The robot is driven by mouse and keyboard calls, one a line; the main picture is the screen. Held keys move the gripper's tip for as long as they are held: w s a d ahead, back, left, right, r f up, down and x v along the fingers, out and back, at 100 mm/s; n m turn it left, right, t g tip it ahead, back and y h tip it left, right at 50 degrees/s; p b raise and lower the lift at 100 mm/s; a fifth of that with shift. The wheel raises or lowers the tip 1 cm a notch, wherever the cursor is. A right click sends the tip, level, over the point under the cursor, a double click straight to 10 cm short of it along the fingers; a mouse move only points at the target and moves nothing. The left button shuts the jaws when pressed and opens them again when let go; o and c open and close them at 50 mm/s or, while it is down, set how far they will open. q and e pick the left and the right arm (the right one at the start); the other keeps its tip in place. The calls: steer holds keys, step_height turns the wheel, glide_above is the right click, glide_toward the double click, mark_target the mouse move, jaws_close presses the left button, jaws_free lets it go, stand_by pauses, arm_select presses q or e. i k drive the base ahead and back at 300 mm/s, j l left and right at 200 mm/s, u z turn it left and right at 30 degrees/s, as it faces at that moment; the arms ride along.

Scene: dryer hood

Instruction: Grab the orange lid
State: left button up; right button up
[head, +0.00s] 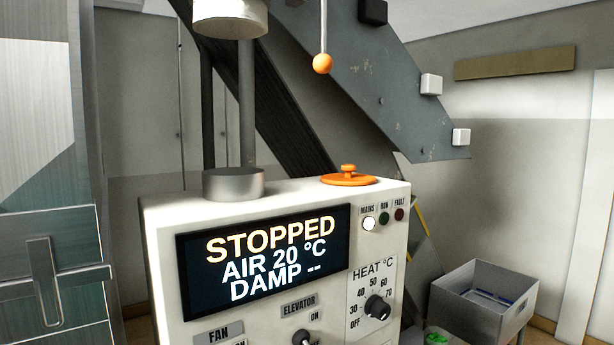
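The orange lid (348,179) is a flat round disc with a small knob on top. It lies on the top surface of the white control cabinet (270,200), near its right back corner. Nothing covers it in the head view. Neither of my grippers shows in the head view.
A metal collar and pipe (233,184) stand on the cabinet left of the lid. An orange ball on a rod (322,64) hangs above it. A sloping grey chute (400,100) passes behind. A grey open box (483,300) stands low at the right. The cabinet display reads STOPPED.

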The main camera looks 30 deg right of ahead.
mark_target(348, 178)
steer(key=l+u, duration=0.25)
steer(key=l, duration=0.4)
steer(key=l+u, duration=0.25)
steer(key=l, duration=0.45)
steer(key=k+l+u, duration=0.25)
steer(key=l, duration=0.35)
steer(key=i+l, duration=0.05)
steer(key=i, duration=0.05)
